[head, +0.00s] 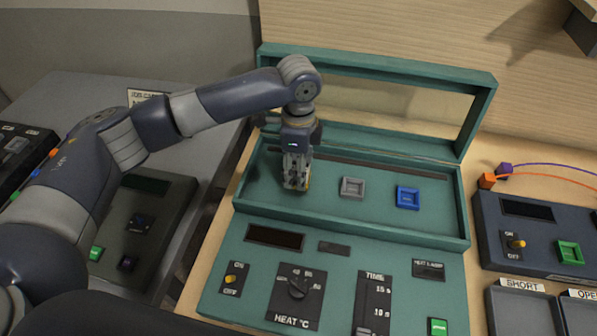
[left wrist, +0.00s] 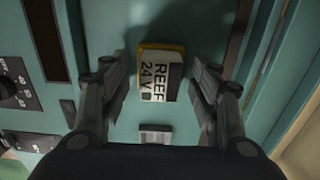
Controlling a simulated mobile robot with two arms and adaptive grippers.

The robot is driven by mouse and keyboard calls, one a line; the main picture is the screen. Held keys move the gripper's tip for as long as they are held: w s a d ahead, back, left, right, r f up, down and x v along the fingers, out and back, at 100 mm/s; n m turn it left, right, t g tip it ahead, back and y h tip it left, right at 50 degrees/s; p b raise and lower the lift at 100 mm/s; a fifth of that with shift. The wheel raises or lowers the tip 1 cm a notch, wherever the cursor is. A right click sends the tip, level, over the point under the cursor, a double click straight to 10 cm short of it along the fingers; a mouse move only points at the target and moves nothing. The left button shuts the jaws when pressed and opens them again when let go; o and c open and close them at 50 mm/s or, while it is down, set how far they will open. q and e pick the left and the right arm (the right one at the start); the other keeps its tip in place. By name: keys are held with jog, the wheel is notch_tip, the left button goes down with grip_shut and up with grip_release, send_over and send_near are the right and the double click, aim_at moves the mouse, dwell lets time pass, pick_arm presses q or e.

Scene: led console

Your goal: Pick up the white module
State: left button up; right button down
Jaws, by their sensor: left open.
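In the left wrist view the open fingers stand on either side of the block, with gaps showing, and hold nothing. My right gripper is not in view.
A grey square module (head: 352,187) and a blue square module (head: 407,197) sit in the tray to the right. The raised lid frame (head: 480,105) stands behind. Knobs and switches cover the front panel (head: 340,272). A dark blue console (head: 540,268) stands to the right.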

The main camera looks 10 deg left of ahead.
pick_arm(q)
jog(key=c, duration=1.2)
jog(key=shift+o, duration=0.2)
jog(key=shift+r, duration=0.15)
